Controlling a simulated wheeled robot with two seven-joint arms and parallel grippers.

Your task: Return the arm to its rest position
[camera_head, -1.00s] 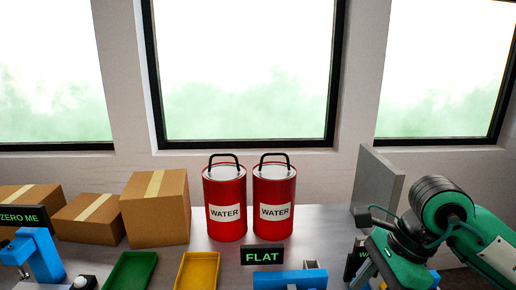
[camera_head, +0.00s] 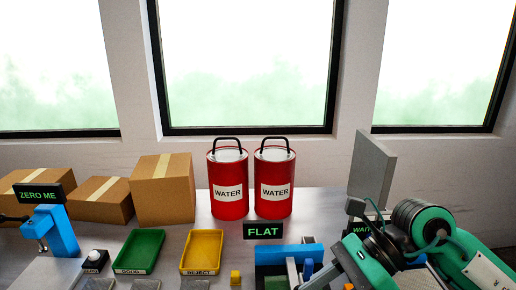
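My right arm, green and black, comes in from the right edge and bends down at the lower right. Its gripper (camera_head: 322,277) is at the bottom edge beside a blue device (camera_head: 285,256). The fingers are partly cut off by the frame, so I cannot tell whether they are open or hold anything. My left arm and gripper are not in view.
A grey upright panel (camera_head: 372,168) stands behind my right arm. A FLAT sign (camera_head: 263,230), two red WATER cans (camera_head: 228,192), a green tray (camera_head: 139,250), a yellow tray (camera_head: 202,252), a small yellow block (camera_head: 235,277), a blue ZERO ME device (camera_head: 58,235) and cardboard boxes (camera_head: 163,190) stand on the table.

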